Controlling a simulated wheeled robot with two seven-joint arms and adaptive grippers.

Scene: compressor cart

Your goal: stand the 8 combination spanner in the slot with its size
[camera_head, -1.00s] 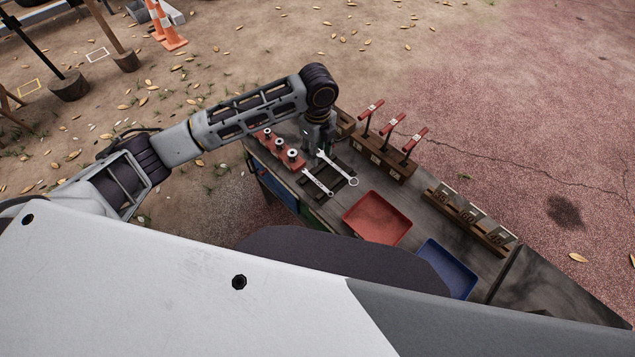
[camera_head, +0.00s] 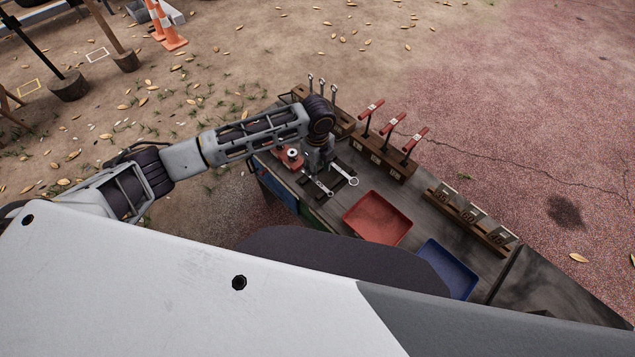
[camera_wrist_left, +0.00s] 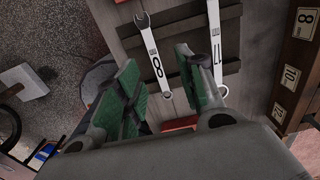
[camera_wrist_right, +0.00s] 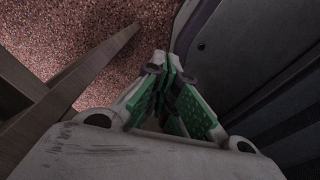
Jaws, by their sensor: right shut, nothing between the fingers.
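The 8 combination spanner (camera_wrist_left: 154,62) lies flat on a dark rack in the left wrist view, its number readable and its open end at the top. It also shows in the head view (camera_head: 321,189). My left gripper (camera_wrist_left: 158,68) is open, with its green-padded fingers apart on either side of the lower part of this spanner in the picture; I cannot tell the height between them. In the head view the left gripper (camera_head: 317,172) is over the rack. My right gripper (camera_wrist_right: 166,68) is shut and empty, away from the spanners.
An 11 spanner (camera_wrist_left: 216,50) lies beside the 8. A red piece with sockets (camera_head: 290,157) is left of the gripper. A red tray (camera_head: 377,217), a blue tray (camera_head: 446,268) and a block with red-handled tools (camera_head: 386,160) stand to the right. Several spanners stand behind (camera_head: 322,84).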

